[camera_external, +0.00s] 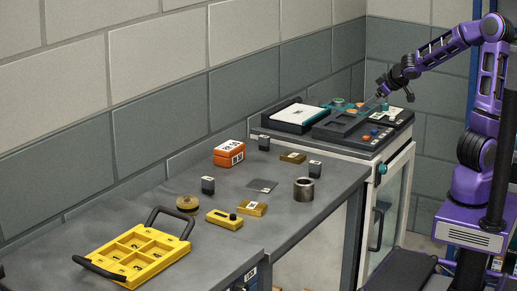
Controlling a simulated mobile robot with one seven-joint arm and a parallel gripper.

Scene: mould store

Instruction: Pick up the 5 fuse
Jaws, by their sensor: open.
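I cannot make out which thing is the 5 fuse; the labels are too small to read. Small dark blocks with white labels stand on the grey bench: one at the left (208,186), one at the back (264,143), one at the right (315,168). A yellow tray (177,258) with several compartments and black handles lies at the front left, with small dark marks or pieces inside. My gripper (378,98) is open above the cabinet top at the back right, well away from the blocks. Whether it is over a particular piece there is unclear.
An orange labelled box (229,154), a brass disc (187,203), yellow blocks (224,219), a thin grey plate (262,186) and a metal ring (303,189) lie on the bench. The cabinet (397,163) carries dark trays (342,125) and small coloured parts. A wall bounds the back.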

